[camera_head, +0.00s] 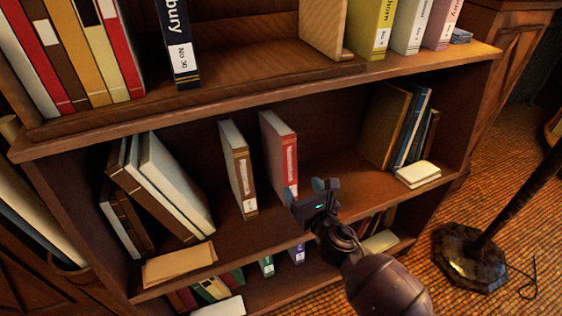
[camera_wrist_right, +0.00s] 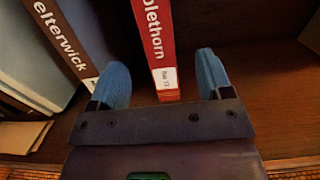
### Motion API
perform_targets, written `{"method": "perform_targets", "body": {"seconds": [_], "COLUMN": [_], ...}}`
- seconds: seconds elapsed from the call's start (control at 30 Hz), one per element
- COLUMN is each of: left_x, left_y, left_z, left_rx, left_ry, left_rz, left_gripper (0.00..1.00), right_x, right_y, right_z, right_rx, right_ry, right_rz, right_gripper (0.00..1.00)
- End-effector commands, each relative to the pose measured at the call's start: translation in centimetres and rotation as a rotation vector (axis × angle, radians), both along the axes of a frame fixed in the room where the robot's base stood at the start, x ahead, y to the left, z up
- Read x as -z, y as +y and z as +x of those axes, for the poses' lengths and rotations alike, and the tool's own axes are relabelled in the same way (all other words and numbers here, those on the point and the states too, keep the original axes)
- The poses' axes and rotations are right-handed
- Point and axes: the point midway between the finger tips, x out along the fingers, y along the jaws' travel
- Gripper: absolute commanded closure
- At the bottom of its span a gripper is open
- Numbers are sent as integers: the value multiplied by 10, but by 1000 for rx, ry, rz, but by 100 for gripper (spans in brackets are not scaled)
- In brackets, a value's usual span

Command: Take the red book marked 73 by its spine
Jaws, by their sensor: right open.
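The red book (camera_head: 283,150) stands upright on the middle shelf in the head view, its spine facing out. In the right wrist view the red book (camera_wrist_right: 158,45) shows white lettering ending in "blethorn" and a white number label low on the spine, too small to read surely. My right gripper (camera_head: 307,190) is open at the lower end of this spine. In the wrist view its blue fingers (camera_wrist_right: 161,75) stand apart, one on each side of the spine, with nothing gripped. I cannot tell whether they touch the book. My left gripper is not in view.
A brown book (camera_head: 239,170) marked "elterwick" stands just left of the red one. Leaning books (camera_head: 165,180) fill the shelf's left end, more books (camera_head: 405,125) its right end. The upper shelf (camera_head: 260,90) overhangs. The shelf is clear just right of the red book.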

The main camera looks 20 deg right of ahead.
Motion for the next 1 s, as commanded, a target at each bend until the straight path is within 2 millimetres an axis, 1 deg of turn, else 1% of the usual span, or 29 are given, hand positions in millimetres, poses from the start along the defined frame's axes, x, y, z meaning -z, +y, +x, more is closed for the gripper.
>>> {"method": "perform_targets", "body": {"seconds": [0.1, 0.3, 0.57, 0.8, 0.9, 1.0], "left_x": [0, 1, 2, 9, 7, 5], "left_y": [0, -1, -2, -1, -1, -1], "left_z": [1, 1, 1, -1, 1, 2], "left_rx": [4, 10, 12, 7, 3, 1], "left_ry": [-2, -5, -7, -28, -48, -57], "left_rz": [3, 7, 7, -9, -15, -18], "left_gripper": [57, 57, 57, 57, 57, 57], "right_x": [-1, 0, 3, 15, 11, 10], "right_y": [1, 1, 2, 6, 6, 6], "right_z": [17, 40, 52, 78, 90, 96], "right_rx": [0, 0, 0, 1, 1, 1], "right_ry": [-2, 0, 1, 6, 3, 2], "right_rz": [2, 3, 6, 6, 6, 7], "right_gripper": [28, 28, 28, 28, 28, 28]}}
